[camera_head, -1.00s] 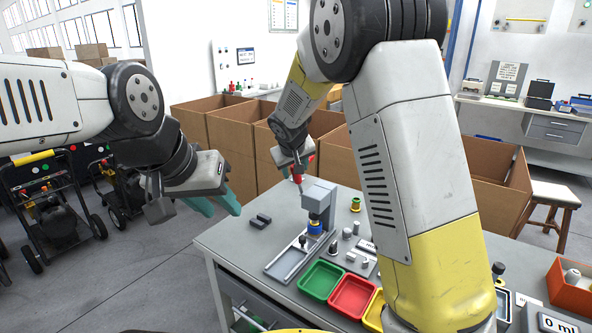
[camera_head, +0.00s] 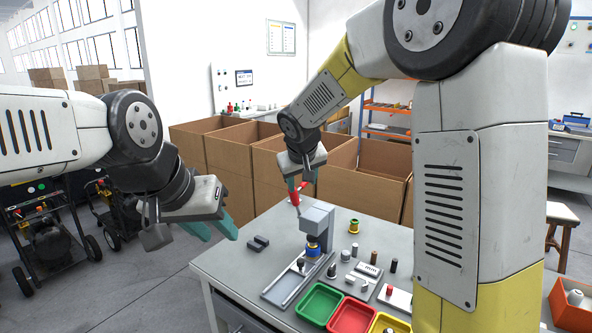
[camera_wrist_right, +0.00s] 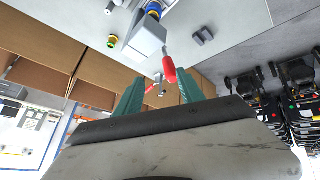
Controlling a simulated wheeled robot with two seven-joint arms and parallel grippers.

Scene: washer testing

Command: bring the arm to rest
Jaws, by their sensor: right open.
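My right gripper (camera_head: 299,184) is above the workbench at the red-handled lever of the grey press (camera_head: 318,222). In the right wrist view its two teal fingers (camera_wrist_right: 158,92) are spread apart, and the red lever grip (camera_wrist_right: 169,68) shows just ahead of them, with no finger closed on it. The right arm reaches in from the right across the bench. My left gripper (camera_head: 218,222) hangs in the air left of the bench, over the floor. Its teal fingers point down to the right, and the gap between them is hard to judge.
Green (camera_head: 318,303), red (camera_head: 351,315) and yellow trays line the front of the bench (camera_head: 225,262). Small cylinders, a yellow-green spool (camera_head: 354,226) and a dark block (camera_head: 258,243) stand around the press. Open cardboard boxes (camera_head: 232,150) stand behind. An orange bin (camera_head: 575,305) is at the right.

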